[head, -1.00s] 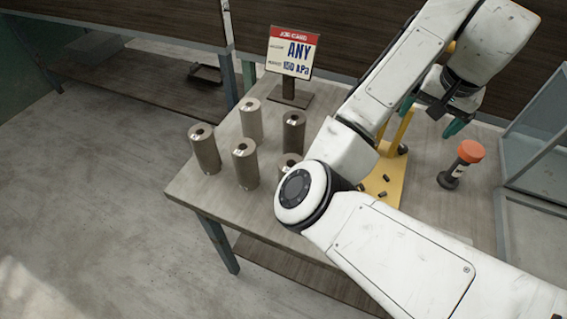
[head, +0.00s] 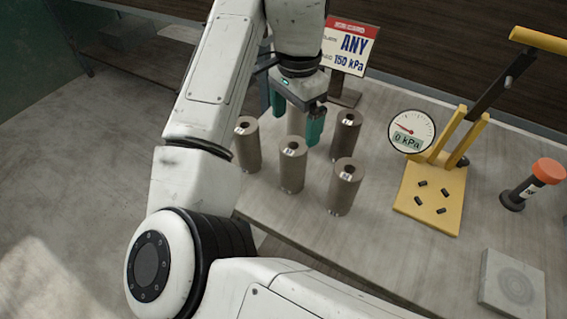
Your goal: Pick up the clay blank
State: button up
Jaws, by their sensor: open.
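Several upright clay blanks stand on the table in the head view, grey-brown cylinders with a dark hole in the top. They are a left blank (head: 247,150), a front middle blank (head: 292,172), a front right blank (head: 343,190) and a back right blank (head: 345,138). A paler blank (head: 296,122) stands at the back, partly hidden by my gripper (head: 297,118). My gripper points down with its teal fingers open, one seen on each side of the paler blank. I cannot tell whether they touch it.
A job card (head: 348,48) reading ANY and 150 kPa stands behind. To the right are a yellow lever press (head: 430,190), a gauge (head: 411,131) reading 0 kPa, an orange-capped post (head: 530,185) and a grey slab (head: 512,283). Bare table (head: 385,250) lies in front.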

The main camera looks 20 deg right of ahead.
aim_at(293, 144)
notch_tip(293, 144, down, 5)
jog(key=shift+a+f, duration=0.1)
jog(key=shift+s+a+f, duration=0.1)
jog(key=shift+f, duration=1.25)
jog(key=shift+s+f, duration=0.1)
jog(key=shift+f, duration=1.2)
jog(key=c, duration=1.5)
jog(key=shift+r, duration=0.1)
jog(key=shift+c, duration=0.4)
